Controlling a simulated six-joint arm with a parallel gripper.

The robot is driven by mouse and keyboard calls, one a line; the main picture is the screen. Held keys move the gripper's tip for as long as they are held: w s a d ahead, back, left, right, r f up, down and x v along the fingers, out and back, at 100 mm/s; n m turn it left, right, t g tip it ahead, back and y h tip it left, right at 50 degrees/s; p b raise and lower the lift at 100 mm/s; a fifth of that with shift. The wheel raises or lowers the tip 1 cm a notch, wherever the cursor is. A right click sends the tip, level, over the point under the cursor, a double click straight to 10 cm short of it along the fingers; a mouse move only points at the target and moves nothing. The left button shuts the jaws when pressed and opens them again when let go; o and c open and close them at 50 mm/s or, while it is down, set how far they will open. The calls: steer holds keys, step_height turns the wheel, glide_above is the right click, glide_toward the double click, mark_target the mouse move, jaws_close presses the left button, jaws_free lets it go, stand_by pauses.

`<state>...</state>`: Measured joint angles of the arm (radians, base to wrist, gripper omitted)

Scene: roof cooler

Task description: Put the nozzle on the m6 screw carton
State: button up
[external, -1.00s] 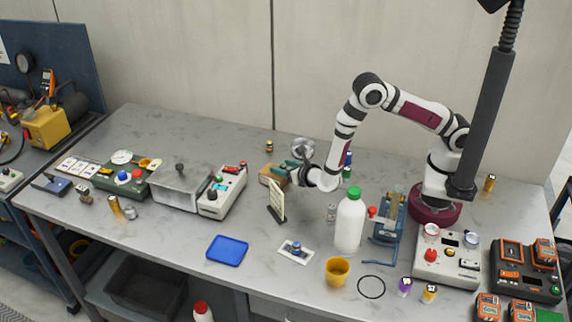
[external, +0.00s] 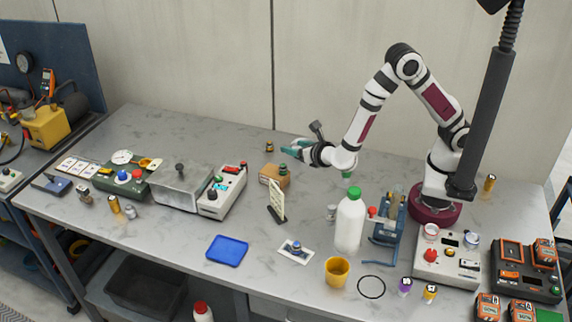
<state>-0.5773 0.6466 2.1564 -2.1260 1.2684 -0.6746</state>
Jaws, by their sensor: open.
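The brown carton (external: 274,178), which I take to be the m6 screw carton, stands on the bench behind the small sign. A small dark thing (external: 283,169) shows at its top right. It seems to rest on the carton, but it is too small to tell for sure that it is the nozzle. My gripper (external: 291,150), with teal fingers, is open above and slightly behind the carton, apart from it. No thing shows between the fingers.
A small brass and dark piece (external: 269,146) stands behind the carton. The sign (external: 277,203) is in front of it, and a grey-white control box (external: 222,192) is to its left. A white bottle (external: 349,222) with a green cap stands to the right. The bench around the blue tray (external: 227,251) is mostly clear.

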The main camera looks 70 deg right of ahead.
steer(key=s+d+r+m+g+h, duration=0.3)
steer(key=s+d+r+m+g, duration=0.35)
steer(key=s+d+m, duration=0.55)
steer(key=s+d+m+g+y, duration=0.25)
steer(key=s+m+g, duration=0.25)
steer(key=s+m, duration=0.4)
steer(key=s+a+r+m+y, duration=0.1)
steer(key=s+a+m+y, duration=0.9)
steer(key=a+m, duration=0.2)
steer(key=shift+a+r+m, duration=0.15)
steer(key=shift+a+m, duration=0.1)
steer(key=shift+m, duration=0.15)
